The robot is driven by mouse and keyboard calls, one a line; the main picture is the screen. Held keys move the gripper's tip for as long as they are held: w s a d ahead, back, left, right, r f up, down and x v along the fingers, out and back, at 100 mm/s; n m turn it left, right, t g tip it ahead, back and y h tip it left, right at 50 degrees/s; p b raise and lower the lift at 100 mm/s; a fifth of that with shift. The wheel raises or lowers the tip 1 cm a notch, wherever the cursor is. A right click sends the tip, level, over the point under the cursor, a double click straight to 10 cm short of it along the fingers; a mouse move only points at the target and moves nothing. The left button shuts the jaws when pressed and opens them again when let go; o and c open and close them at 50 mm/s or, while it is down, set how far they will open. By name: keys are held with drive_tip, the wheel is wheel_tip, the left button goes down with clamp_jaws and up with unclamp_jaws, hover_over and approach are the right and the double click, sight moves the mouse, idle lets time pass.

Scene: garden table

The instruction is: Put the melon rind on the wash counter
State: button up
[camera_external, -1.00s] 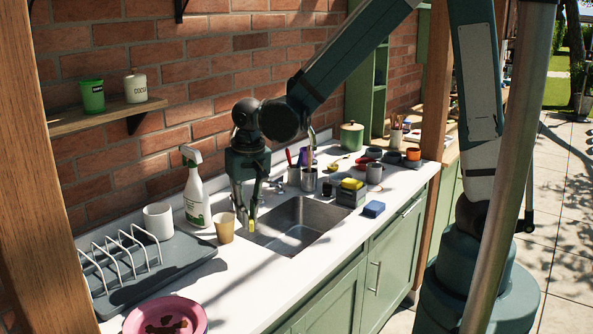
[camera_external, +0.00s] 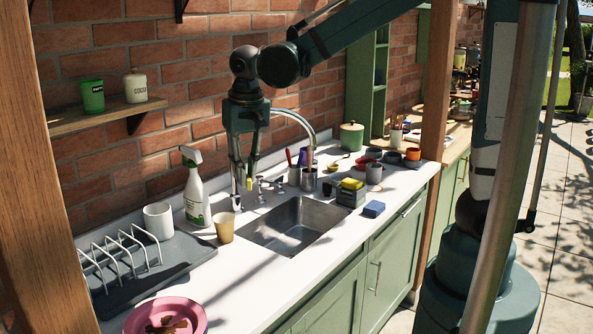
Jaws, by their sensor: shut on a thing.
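My gripper (camera_external: 244,193) is raised above the counter, behind the sink's left back corner, with its fingers pointing down. It is shut on a small yellow-green piece that shows between the fingers, which looks like the melon rind (camera_external: 249,184). The fingers hide most of the piece. The white wash counter (camera_external: 262,287) runs along the brick wall, with a steel sink (camera_external: 290,232) set into it.
A tan cup (camera_external: 225,231), spray bottle (camera_external: 196,196) and white mug (camera_external: 158,221) stand left of the sink. A dish rack (camera_external: 125,256) and a pink plate with scraps (camera_external: 140,327) are nearer. Cups and sponges crowd the right. Bare counter lies in front of the cup.

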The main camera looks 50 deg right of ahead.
wheel_tip(320, 180, up, 14)
drive_tip(key=w+d+m+p, duration=0.15)
drive_tip(key=d+m, duration=0.55)
drive_tip(key=d, duration=2.4)
drive_tip(key=s+d+m+p, duration=0.1)
drive_tip(key=s+d+m, duration=0.1)
drive_tip(key=s+d, duration=0.5)
drive_tip(key=s+d+m+g, duration=0.1)
drive_tip(key=s+d+m, duration=0.1)
drive_tip(key=d, duration=0.9)
drive_tip(key=s+d+m+p, duration=0.1)
drive_tip(key=s+d+m, duration=0.1)
drive_tip(key=s+d, duration=0.5)
wheel_tip(320, 180, down, 27)
drive_tip(key=w+d, duration=0.2)
drive_tip(key=shift+d+r+m+h, duration=0.2)
drive_tip(key=shift+d+m+h, duration=0.1)
drive_tip(key=shift+h, duration=0.1)
drive_tip(key=shift+f, duration=2.9)
